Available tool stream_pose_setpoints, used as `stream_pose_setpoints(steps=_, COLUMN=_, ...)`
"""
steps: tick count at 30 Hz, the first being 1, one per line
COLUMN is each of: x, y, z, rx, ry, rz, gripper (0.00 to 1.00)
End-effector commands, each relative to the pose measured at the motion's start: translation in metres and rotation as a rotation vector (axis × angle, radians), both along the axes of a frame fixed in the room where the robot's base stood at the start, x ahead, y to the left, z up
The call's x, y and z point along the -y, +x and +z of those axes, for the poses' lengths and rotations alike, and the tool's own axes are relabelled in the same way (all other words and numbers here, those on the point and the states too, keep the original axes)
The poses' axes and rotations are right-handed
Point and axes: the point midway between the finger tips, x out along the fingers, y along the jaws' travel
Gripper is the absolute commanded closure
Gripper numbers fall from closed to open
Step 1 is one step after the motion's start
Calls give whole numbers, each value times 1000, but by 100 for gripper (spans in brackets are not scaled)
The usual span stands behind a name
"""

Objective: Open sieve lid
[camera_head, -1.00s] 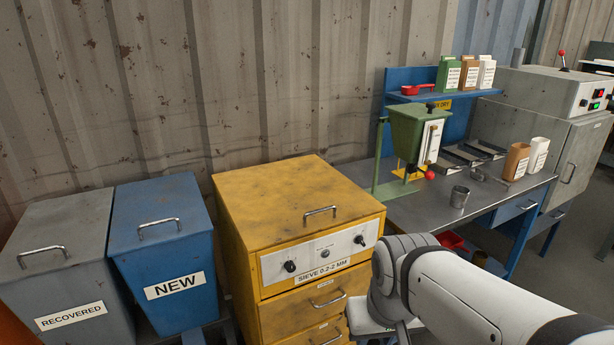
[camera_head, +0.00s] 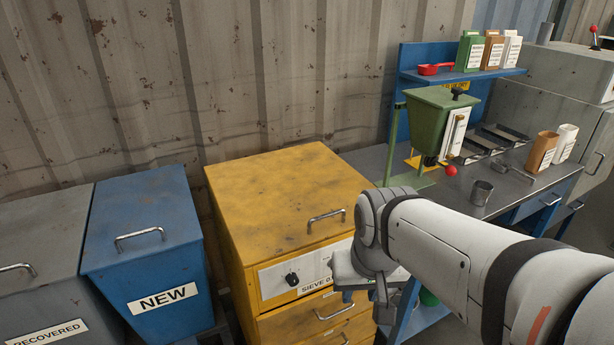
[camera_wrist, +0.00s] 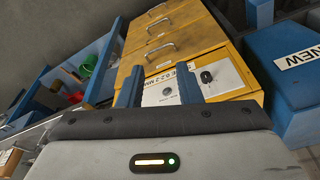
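The yellow sieve cabinet (camera_head: 248,275) stands in the middle of the head view. Its flat top lid (camera_head: 275,190) is down, with a metal handle (camera_head: 327,220) near the front right edge. My gripper (camera_wrist: 159,82) is open and empty, its two blue fingers apart in the wrist view. In the head view it is in front of the cabinet's control panel (camera_head: 278,286), below the lid handle and apart from it. My arm hides the right part of that panel. The wrist view shows the panel (camera_wrist: 222,78) and drawers beyond the fingers, tilted; the lid handle is not visible there.
A blue NEW bin (camera_head: 146,250) and a grey RECOVERED bin (camera_head: 35,260) stand left of the cabinet. A workbench (camera_head: 505,192) with a green hopper (camera_head: 428,125), a metal cup (camera_head: 481,192) and containers lies to the right. Drawer handles (camera_head: 331,309) stick out below the panel.

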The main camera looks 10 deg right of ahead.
Motion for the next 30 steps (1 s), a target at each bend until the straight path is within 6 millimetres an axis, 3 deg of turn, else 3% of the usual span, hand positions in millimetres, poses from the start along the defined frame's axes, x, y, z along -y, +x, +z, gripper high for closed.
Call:
stream_pose_setpoints(steps=7, x=-1, y=100, z=46, rx=-24, ry=115, rz=-432, gripper=68)
stream_pose_setpoints(steps=12, x=3, y=175, z=58, rx=-45, ry=202, rz=-780, gripper=68)
stream_pose_setpoints(steps=15, x=5, y=209, z=58, rx=-54, ry=241, rz=-942, gripper=68)
stream_pose_setpoints(steps=21, x=8, y=246, z=55, rx=-64, ry=285, rz=-1124, gripper=68)
stream_pose_setpoints(steps=26, x=8, y=253, z=42, rx=-68, ry=292, rz=-1155, gripper=68)
stream_pose_setpoints(steps=30, x=7, y=256, z=20, rx=-70, ry=290, rz=-1153, gripper=68)
